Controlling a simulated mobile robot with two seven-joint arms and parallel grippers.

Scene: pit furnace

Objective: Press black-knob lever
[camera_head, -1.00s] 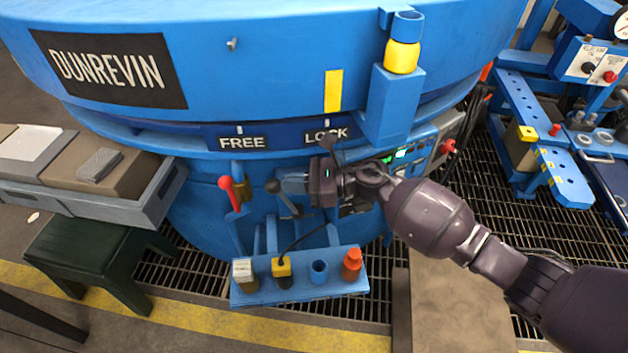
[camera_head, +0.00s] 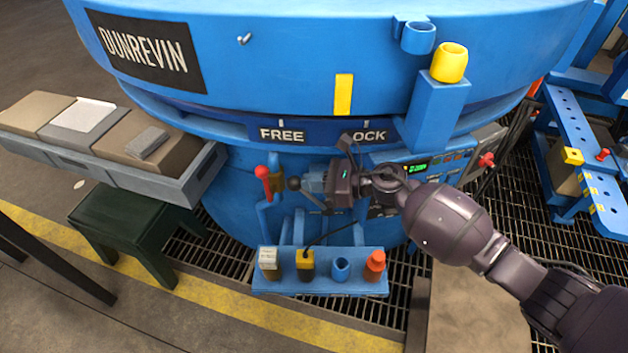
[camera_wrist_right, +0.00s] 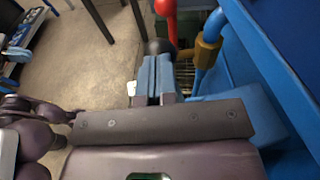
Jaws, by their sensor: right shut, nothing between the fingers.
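The black-knob lever's round black knob (camera_head: 293,183) is on the front of the blue furnace, just right of the red-knobbed lever (camera_head: 262,172). Its rod is mostly hidden behind my gripper. My right gripper (camera_head: 305,183) is shut, with nothing between its fingers, and comes in from the right. Its blue fingertips are right at the knob and appear to touch its right side. In the right wrist view the black knob (camera_wrist_right: 158,46) is just beyond the shut fingertips (camera_wrist_right: 155,62). My left gripper is not seen.
A blue bracket rack (camera_head: 325,283) with coloured pieces is below the levers. A yellow-capped post (camera_head: 450,62) stands above my right arm. A grey tray (camera_head: 190,185) with blocks and a dark green stool (camera_head: 140,215) are to the left.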

